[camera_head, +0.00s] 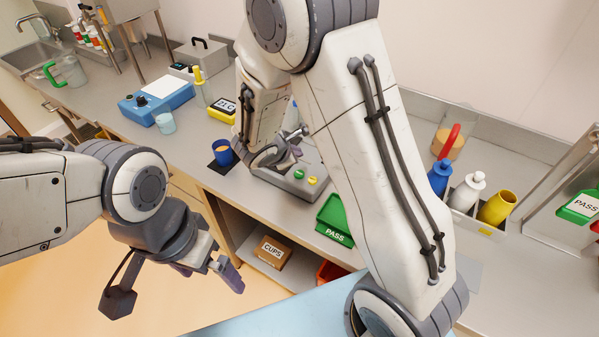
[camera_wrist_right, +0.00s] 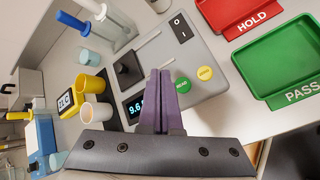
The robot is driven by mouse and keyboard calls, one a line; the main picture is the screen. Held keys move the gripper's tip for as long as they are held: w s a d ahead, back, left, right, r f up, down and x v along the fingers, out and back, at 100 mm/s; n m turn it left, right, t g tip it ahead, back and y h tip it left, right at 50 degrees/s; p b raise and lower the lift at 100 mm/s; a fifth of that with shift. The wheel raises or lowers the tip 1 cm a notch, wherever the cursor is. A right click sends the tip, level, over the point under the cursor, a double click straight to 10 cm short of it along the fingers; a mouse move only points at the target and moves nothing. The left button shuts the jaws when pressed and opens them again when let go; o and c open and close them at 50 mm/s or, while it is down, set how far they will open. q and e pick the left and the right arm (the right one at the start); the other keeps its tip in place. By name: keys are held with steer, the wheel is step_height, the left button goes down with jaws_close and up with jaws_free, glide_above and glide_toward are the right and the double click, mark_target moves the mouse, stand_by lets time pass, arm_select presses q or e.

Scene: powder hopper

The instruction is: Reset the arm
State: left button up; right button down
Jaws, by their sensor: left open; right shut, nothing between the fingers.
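My left gripper (camera_head: 212,272) hangs at the lower left of the head view, over the floor in front of the counter. Its purple fingers are apart with nothing between them. My right arm crosses the middle of the head view and partly hides the counter. My right gripper (camera_wrist_right: 163,102) shows in the right wrist view with its purple fingers together and empty. It is above the grey device (camera_wrist_right: 218,52), which has a green button (camera_wrist_right: 183,85), a yellow button (camera_wrist_right: 205,73) and a display. In the head view this device (camera_head: 308,192) is partly hidden by my right arm.
A green PASS tray (camera_head: 334,222) is right of the device; a red HOLD tray (camera_wrist_right: 243,12) shows in the wrist view. A blue cup (camera_head: 222,153) stands left of the device. Bottles and a yellow container (camera_head: 497,207) are at right. A CUPS box (camera_head: 271,252) sits below.

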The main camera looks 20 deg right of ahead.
steer(key=shift+s+r, duration=0.1)
steer(key=s+a+r+m+g+y, duration=0.2)
steer(key=s+a+r+m, duration=0.1)
steer(key=s, duration=0.6)
steer(key=s+a+r+m+g+y, duration=0.2)
steer(key=s+a, duration=0.4)
steer(key=s, duration=0.4)
steer(key=s+a+r+m+g+y, duration=0.2)
steer(key=s+a+r+m+y, duration=0.1)
steer(key=s, duration=0.6)
steer(key=a+r+m, duration=0.1)
steer(key=a+m, duration=0.1)
steer(key=shift+s+a+m+y, duration=0.25)
steer(key=shift+m+y, duration=0.05)
stand_by(2.0)
